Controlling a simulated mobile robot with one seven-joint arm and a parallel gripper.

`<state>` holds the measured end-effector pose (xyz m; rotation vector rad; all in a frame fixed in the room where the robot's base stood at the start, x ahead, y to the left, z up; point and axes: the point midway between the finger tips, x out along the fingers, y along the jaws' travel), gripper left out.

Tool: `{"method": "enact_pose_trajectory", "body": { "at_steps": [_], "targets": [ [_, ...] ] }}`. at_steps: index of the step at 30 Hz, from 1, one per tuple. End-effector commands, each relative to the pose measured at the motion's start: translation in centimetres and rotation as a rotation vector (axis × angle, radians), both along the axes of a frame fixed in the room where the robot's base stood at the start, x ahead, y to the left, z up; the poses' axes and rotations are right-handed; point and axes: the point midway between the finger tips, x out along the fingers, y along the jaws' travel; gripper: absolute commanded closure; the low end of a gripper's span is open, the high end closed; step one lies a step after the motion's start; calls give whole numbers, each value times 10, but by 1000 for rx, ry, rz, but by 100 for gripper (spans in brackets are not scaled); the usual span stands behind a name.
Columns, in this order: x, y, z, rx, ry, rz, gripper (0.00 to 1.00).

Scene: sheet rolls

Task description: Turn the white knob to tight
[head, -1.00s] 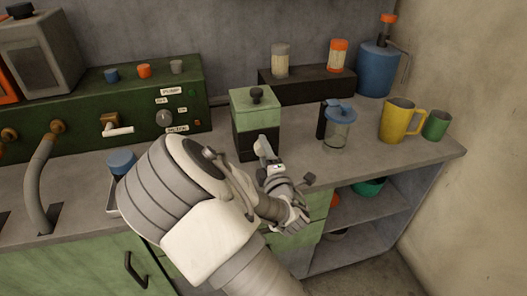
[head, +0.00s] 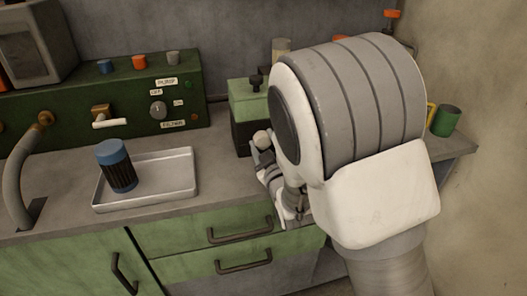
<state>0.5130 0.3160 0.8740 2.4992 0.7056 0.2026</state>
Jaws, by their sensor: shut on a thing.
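The white knob (head: 262,138) is a small pale round piece at the front of the green and black box (head: 250,98), on the counter near the middle of the head view. My gripper (head: 263,157) is right at the knob, coming from the front and below, and looks shut on it. The fingers are small and partly hidden by my wrist, so the exact grip is hard to see. No mark showing the knob's turn is readable. My arm covers the right side of the box.
A silver tray (head: 180,190) with a blue-capped dark jar (head: 117,168) lies to the left. Behind stands a green control panel (head: 60,125) with a grey dial (head: 158,110) and labels. A green cup (head: 446,121) stands far right. My arm hides the counter's right part.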

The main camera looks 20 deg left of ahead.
Motion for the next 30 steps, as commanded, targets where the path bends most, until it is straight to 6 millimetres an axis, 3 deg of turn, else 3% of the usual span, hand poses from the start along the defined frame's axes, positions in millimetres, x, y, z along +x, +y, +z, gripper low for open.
{"method": "enact_pose_trajectory", "body": {
  "at_steps": [15,30],
  "targets": [
    [1,0,0,314,183,2,100],
    [0,1,2,382,229,2,100]
  ]
}}
